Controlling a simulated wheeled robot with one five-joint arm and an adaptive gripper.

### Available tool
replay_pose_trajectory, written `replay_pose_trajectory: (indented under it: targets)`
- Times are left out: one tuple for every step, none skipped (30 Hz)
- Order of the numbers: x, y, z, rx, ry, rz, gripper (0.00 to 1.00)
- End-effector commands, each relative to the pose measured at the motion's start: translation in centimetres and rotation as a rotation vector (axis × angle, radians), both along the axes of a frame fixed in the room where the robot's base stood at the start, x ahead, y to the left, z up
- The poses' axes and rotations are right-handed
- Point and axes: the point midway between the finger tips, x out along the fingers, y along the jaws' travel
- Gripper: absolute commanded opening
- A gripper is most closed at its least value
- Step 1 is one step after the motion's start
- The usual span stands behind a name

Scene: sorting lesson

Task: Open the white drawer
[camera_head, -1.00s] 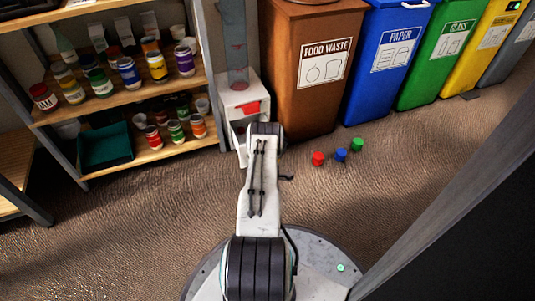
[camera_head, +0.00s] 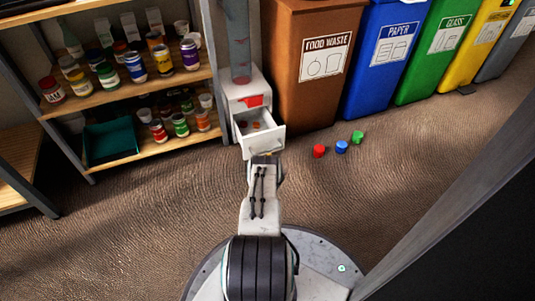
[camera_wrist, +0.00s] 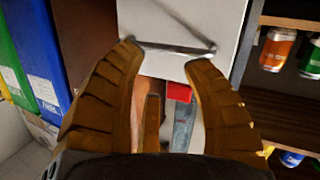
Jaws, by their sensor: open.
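The white drawer (camera_head: 262,142) is pulled out from the small white cabinet (camera_head: 246,87), and its inside shows, with a few small orange-brown items in it. In the wrist view the white drawer front (camera_wrist: 196,18) carries a grey metal bar handle (camera_wrist: 175,47). My gripper (camera_wrist: 165,56) is open, with its brown ribbed fingers spread and their tips near the two ends of the handle; I cannot tell whether they touch it. In the head view my fingers are mostly hidden by my arm, just in front of the drawer.
Red (camera_head: 319,151), blue (camera_head: 341,147) and green (camera_head: 357,137) small pieces lie on the floor to the right. A brown food waste bin (camera_head: 309,90) stands right of the cabinet. A wooden shelf (camera_head: 110,95) with jars stands left. The carpet at lower left is clear.

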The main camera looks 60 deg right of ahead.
Motion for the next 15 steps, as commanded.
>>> replay_pose_trajectory:
  targets:
    - [0.15, -0.3, 0.15, 0.045, -0.091, -0.016, 0.45]
    - [0.24, -0.44, 0.21, 0.074, -0.147, -0.026, 0.45]
    - [0.33, -0.61, 0.29, 0.114, -0.225, -0.04, 0.45]
    - [0.38, -0.71, 0.32, 0.144, -0.28, -0.049, 0.45]
    - [0.44, -0.82, 0.36, 0.174, -0.337, -0.059, 0.45]
    - [0.51, -0.94, 0.38, 0.216, -0.412, -0.073, 0.45]
    - [0.55, -1.02, 0.4, 0.247, -0.469, -0.082, 0.45]
    - [0.58, -1.08, 0.39, 0.279, -0.524, -0.093, 0.45]
    - [0.62, -1.16, 0.37, 0.322, -0.599, -0.107, 0.45]
    - [0.63, -1.18, 0.32, 0.355, -0.653, -0.118, 0.45]
    - [0.65, -1.21, 0.28, 0.388, -0.708, -0.129, 0.45]
    - [0.64, -1.19, 0.18, 0.432, -0.78, -0.144, 0.45]
    - [0.64, -1.18, 0.12, 0.464, -0.834, -0.156, 0.45]
    - [0.63, -1.17, 0.05, 0.496, -0.887, -0.167, 0.45]
    - [0.62, -1.15, -0.05, 0.538, -0.955, -0.182, 0.45]
